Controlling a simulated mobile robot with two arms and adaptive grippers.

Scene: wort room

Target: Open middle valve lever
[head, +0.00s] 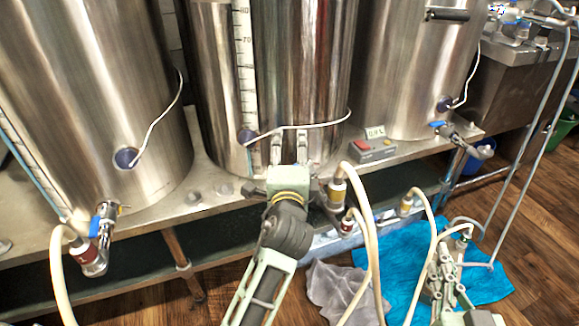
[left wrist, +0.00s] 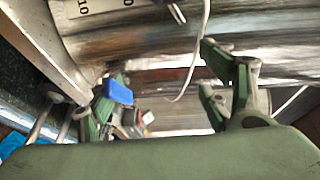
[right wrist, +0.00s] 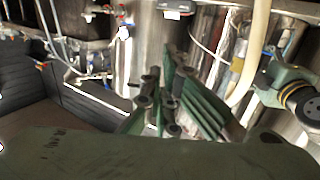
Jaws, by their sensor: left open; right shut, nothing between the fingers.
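The middle kettle (head: 290,60) is a steel drum with a white scale. Its valve is mostly hidden behind my left gripper (head: 289,150) in the head view. In the left wrist view a blue lever (left wrist: 118,91) shows close beside the left-hand finger of the open left gripper (left wrist: 160,90); I cannot tell whether they touch. The left gripper points at the lower front of the kettle, with nothing held. My right gripper (head: 445,262) is shut and empty, low over the blue cloth, away from the middle valve. Its closed fingers (right wrist: 165,100) also show in the right wrist view.
The left kettle (head: 90,80) and right kettle (head: 415,70) have their own blue-handled valves. A control box (head: 373,150) with a red switch sits on the bench. Pale hoses (head: 368,230) loop beside my left arm. A blue cloth (head: 395,262) and grey cloth (head: 335,290) lie on the floor.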

